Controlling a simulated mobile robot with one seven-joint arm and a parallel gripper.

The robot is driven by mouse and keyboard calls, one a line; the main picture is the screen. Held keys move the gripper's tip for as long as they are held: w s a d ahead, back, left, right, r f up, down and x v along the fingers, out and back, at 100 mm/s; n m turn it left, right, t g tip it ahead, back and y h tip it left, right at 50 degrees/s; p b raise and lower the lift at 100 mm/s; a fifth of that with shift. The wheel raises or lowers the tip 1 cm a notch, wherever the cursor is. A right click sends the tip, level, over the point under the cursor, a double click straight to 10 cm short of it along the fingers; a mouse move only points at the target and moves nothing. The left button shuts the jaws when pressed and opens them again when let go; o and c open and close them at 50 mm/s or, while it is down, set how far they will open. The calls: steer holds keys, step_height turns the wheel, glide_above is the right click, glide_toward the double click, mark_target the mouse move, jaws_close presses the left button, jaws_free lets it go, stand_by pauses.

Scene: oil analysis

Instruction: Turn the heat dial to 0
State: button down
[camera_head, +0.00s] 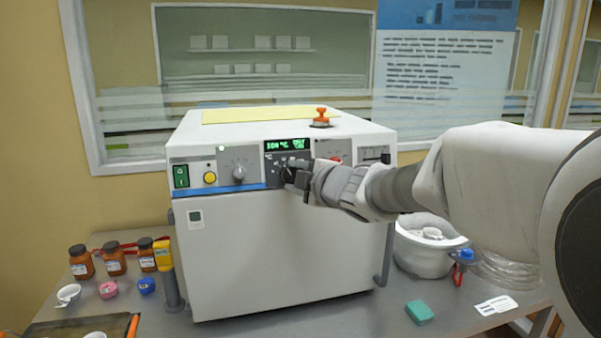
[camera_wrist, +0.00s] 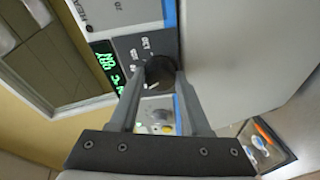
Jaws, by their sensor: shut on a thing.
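The black dial (camera_head: 288,173) is on the dark panel section under the green display (camera_head: 288,145), on the front of a white machine (camera_head: 280,250). My gripper (camera_head: 298,180) reaches it from the right in the head view and covers much of it. In the wrist view, the dial (camera_wrist: 160,70) lies between the two fingertips of my gripper (camera_wrist: 161,76), which is shut on it. The display shows a three-digit °C reading too small to read surely.
Left of the dial are a grey knob (camera_head: 239,172), a yellow button (camera_head: 210,177) and a green switch (camera_head: 181,176). Right of it is a slider panel (camera_head: 375,155). Brown jars (camera_head: 114,258) stand left of the machine, a white bowl (camera_head: 425,250) right.

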steer(key=n+p, duration=0.1)
steer(key=n, duration=0.4)
steer(key=shift+r+g+h+p, duration=0.2)
steer(key=shift+g+h+p, duration=0.2)
steer(key=shift+a+n+h+p, duration=0.1)
steer(key=shift+n+h+p, duration=0.4)
steer(key=shift+n, duration=1.2)
steer(key=shift+c, duration=1.8)
jaws_free()
